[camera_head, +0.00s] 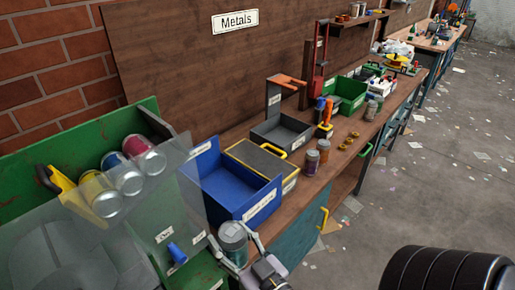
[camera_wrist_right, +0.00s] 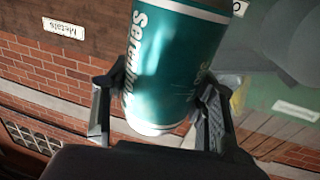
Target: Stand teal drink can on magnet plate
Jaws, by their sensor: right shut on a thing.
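The teal drink can (camera_head: 233,238) is held at the bottom middle of the head view, roughly upright with its lid up. It fills the middle of the right wrist view (camera_wrist_right: 172,60), with white lettering on its side. My right gripper (camera_head: 230,248) is shut on the can, one finger on each side of it. Both fingers also show in the right wrist view (camera_wrist_right: 157,104). A dark flat plate with a yellow border (camera_head: 262,160), which looks like the magnet plate, lies beyond the blue bin; its label is unreadable here. My left gripper is out of view.
The blue bin (camera_head: 268,200) stands between the can and the plate.

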